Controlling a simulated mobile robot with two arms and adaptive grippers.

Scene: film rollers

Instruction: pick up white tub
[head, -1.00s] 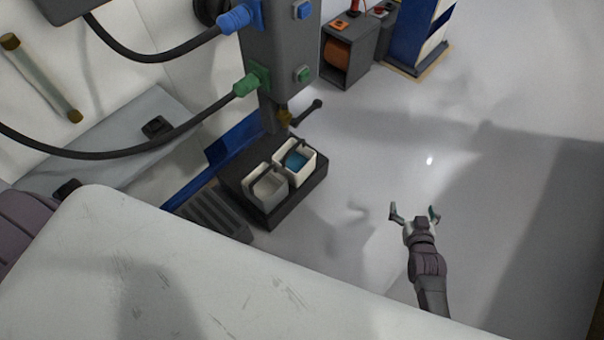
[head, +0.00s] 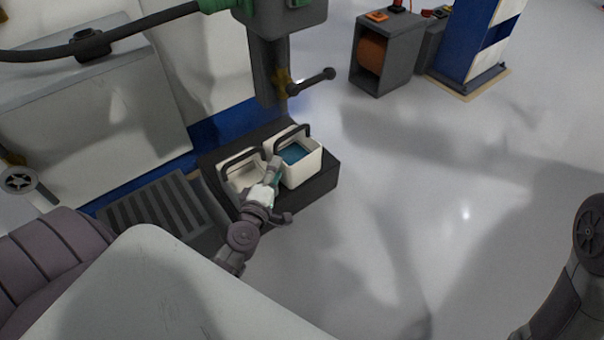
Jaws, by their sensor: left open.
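Two white tubs with dark handles stand side by side on a black platform (head: 322,181) at the foot of a grey column. The left white tub (head: 233,178) is partly hidden by my left gripper. The right white tub (head: 306,171) has blue contents. My left gripper (head: 279,194) is open, in front of the two tubs, with one finger overlapping the gap between them. I cannot tell whether it touches either tub. My right arm (head: 570,290) shows at the lower right edge; its gripper is out of view.
The grey column (head: 268,70) with a dark lever (head: 312,82) stands behind the tubs. A slatted grey grate (head: 155,208) lies to their left. A grey box with an orange roll (head: 372,55) stands farther back. The floor to the right is clear.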

